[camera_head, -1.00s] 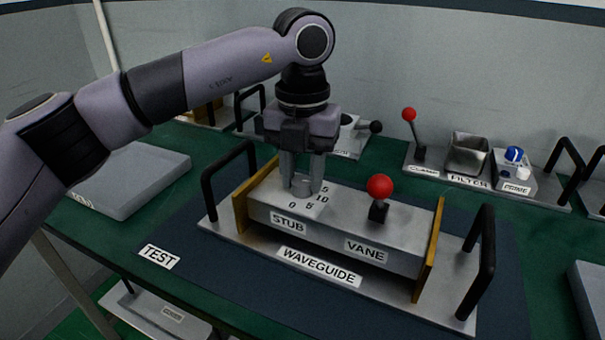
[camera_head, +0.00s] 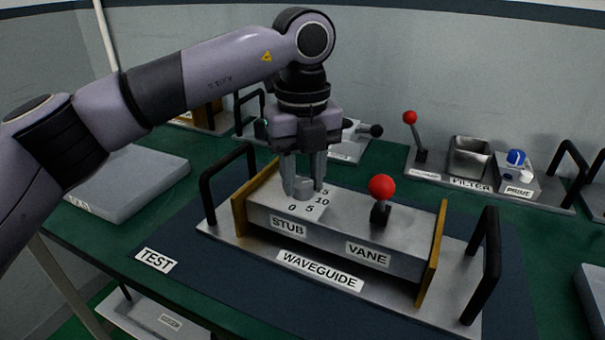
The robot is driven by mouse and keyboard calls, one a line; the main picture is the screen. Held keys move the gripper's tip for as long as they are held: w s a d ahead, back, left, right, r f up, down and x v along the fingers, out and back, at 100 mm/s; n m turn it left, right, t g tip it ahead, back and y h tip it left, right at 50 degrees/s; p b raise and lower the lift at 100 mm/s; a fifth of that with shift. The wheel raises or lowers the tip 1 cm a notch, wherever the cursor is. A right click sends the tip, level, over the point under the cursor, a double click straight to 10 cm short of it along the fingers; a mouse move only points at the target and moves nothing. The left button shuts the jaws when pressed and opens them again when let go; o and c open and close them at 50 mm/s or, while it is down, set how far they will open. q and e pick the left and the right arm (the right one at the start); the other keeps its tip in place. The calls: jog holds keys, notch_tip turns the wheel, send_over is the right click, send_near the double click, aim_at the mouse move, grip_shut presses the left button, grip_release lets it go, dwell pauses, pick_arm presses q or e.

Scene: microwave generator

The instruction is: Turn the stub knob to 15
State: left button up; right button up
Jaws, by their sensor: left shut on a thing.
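The stub knob (camera_head: 303,187) is a small grey knob on top of the waveguide box (camera_head: 335,228), above the STUB label. A white dial plate around it shows 0, 5, 10 and a partly hidden number ending in 5. My left gripper (camera_head: 304,185) points straight down from above and is shut on the stub knob, with a finger on either side. The fingers hide much of the knob and the back of the dial, so I cannot read its setting. My right gripper is not in view.
A red-balled vane lever (camera_head: 381,190) stands just right of the knob. Black handles (camera_head: 228,184) (camera_head: 483,265) rise at both ends of the waveguide base. A clamp lever (camera_head: 415,135), filter tray (camera_head: 469,152) and prime unit (camera_head: 516,172) stand behind right. A grey slab (camera_head: 128,180) lies left.

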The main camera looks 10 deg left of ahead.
aim_at(303, 183)
pick_arm(q)
jog(key=shift+r, duration=0.1)
dwell(0.3)
jog(key=o, duration=1)
jog(key=shift+o, duration=0.2)
jog(key=shift+r, duration=0.1)
jog(key=shift+r, duration=3.45)
